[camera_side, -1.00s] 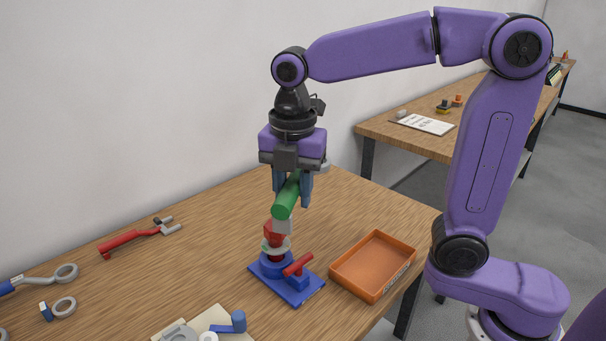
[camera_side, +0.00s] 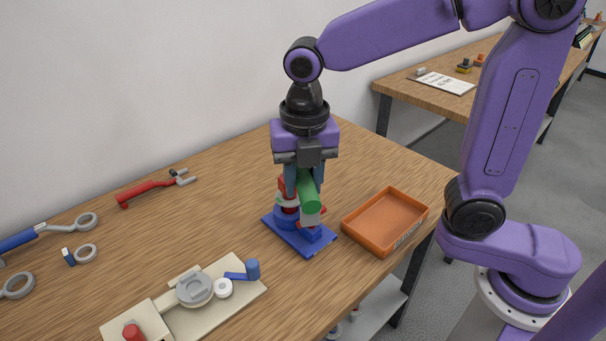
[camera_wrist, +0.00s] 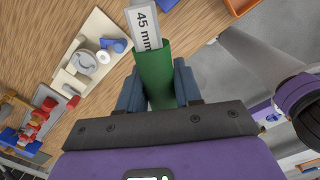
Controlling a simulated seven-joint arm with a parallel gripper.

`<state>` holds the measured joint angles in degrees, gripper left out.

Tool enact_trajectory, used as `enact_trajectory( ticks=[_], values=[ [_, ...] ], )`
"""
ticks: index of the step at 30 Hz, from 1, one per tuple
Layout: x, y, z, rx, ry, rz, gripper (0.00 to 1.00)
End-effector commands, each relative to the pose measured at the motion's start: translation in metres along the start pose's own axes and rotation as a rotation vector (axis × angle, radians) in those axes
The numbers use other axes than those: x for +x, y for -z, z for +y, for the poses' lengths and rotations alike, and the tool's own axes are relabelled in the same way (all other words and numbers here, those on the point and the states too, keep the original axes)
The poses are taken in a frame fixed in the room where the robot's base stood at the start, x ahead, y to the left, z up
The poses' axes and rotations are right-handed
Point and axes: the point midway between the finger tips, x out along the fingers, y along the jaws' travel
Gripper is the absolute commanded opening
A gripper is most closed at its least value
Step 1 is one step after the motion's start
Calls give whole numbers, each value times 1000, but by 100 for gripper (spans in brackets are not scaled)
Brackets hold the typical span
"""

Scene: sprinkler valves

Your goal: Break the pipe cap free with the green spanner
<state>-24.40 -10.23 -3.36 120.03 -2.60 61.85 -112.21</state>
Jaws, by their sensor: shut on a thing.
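My gripper (camera_side: 305,190) is shut on the green spanner's handle (camera_side: 309,192), close above the blue valve stand (camera_side: 302,240). The handle also shows in the wrist view (camera_wrist: 154,72), between the fingers (camera_wrist: 155,90), with a grey end piece (camera_wrist: 143,25) marked "45 mm". In the side view, this end points toward the camera and down. Red parts and a pale ring (camera_side: 282,200) of the stand show just left of the handle. The spanner's jaw is hidden behind the gripper, so I cannot tell whether it sits on the pipe cap. The cap is mostly covered.
An orange tray (camera_side: 387,222) lies right of the stand. A beige board (camera_side: 232,297) with a grey fitting and blue lever is at the front left. A red tool (camera_side: 150,190), a blue-handled spanner (camera_side: 45,233) and rings lie farther left. Bare wood separates them.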

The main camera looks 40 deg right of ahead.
Motion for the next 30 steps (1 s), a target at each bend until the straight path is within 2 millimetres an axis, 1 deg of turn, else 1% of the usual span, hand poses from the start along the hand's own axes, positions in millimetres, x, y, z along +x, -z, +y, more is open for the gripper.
enact_trajectory(
  ticks=[5, 8, 24, 30],
  values=[
    [-1, 1, 0, 0, -2, -2, 0],
    [5, 0, 0, 1, -1, -1, 0],
    [50, 0, 0, 0, 2, 0, 0],
    [63, 1, 0, 0, 1, -1, 0]
  ],
)
